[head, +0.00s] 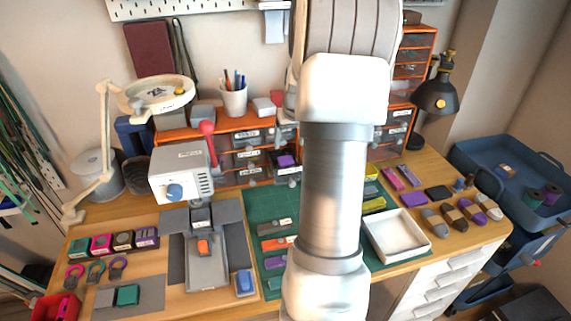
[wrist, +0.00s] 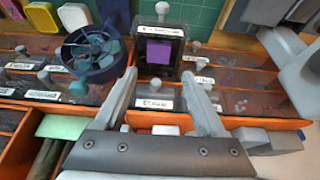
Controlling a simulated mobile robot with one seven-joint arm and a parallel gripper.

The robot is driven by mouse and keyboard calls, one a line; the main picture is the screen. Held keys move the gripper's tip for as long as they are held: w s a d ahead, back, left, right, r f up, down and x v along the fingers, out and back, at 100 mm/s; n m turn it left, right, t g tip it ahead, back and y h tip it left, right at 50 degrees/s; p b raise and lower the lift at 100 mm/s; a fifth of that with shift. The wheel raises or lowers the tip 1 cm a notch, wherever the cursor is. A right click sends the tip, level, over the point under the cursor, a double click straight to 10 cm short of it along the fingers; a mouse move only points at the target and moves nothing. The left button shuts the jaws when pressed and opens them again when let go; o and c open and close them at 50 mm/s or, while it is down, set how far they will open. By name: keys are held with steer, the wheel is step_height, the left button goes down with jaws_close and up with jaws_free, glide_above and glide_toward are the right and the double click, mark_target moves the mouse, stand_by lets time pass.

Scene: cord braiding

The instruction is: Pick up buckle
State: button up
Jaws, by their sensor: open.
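A purple piece (wrist: 158,50), which may be the buckle, lies in a small dark pulled-out drawer (wrist: 146,70) in the wrist view. The same purple piece shows in the head view (head: 287,160), left of my arm. My gripper (wrist: 159,75) is open and empty, its two fingers apart on either side of the near end of that drawer. I cannot tell how high the fingers are above it. My arm hides most of the gripper in the head view.
Orange-framed drawers (head: 248,138) with knobs surround the open one. A dark blue fan-like ring (wrist: 93,50) stands close left of the fingers in the wrist view. A green mat (head: 262,205), a white tray (head: 428,245) and a white press (head: 180,172) are on the bench.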

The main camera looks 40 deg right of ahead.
steer(key=x, duration=0.4)
steer(key=shift+w+f, duration=0.15)
steer(key=shift+f, duration=0.2)
steer(key=shift+d+b+x, duration=0.15)
steer(key=shift+b+x, duration=0.1)
steer(key=shift+x, duration=1.2)
steer(key=shift+d+b+x, duration=0.15)
steer(key=shift+b+x, duration=0.1)
steer(key=shift+x, duration=1.15)
steer(key=shift+w+r, duration=0.1)
steer(key=shift+w, duration=0.1)
steer(key=c, duration=1.1)
steer(key=shift+r, duration=0.15)
